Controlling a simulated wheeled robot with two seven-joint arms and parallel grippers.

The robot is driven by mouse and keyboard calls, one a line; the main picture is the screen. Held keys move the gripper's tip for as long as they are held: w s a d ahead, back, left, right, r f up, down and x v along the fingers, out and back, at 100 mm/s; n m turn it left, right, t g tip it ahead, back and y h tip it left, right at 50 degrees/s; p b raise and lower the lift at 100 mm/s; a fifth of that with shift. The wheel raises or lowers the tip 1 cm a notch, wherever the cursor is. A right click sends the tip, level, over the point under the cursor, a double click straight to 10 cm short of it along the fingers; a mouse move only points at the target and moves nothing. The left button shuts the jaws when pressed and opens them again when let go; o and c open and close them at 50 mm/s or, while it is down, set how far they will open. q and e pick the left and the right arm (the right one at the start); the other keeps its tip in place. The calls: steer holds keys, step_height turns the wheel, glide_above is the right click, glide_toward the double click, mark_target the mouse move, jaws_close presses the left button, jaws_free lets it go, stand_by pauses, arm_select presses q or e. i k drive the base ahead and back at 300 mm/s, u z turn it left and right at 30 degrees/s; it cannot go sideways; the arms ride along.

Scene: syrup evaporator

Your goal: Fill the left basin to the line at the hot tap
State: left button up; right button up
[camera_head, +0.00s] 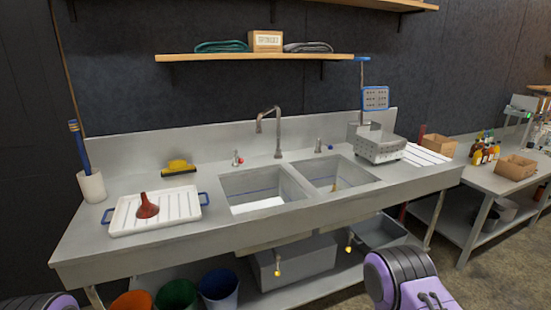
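The left basin (240,185) of the steel sink has a blue line around its inner walls. Its visible floor is pale, and I cannot tell whether there is water in it. The hot tap (237,159), with a red mark, stands on the deck behind this basin. The tall spout (277,135) rises between the two basins, its outlet turned left; no stream shows. Parts of my arms show at the bottom left and bottom right corners. Neither gripper is in view, and none is seen at the taps or basins.
A blue-marked tap (318,147) stands behind the right basin (340,172). A drainboard (185,212) with a red funnel (147,206) lies left. A perforated steel box (380,145) stands right.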

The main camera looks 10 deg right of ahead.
mark_target(235, 152)
steer(key=z, duration=0.3)
steer(key=i, duration=0.9)
steer(key=u, duration=0.1)
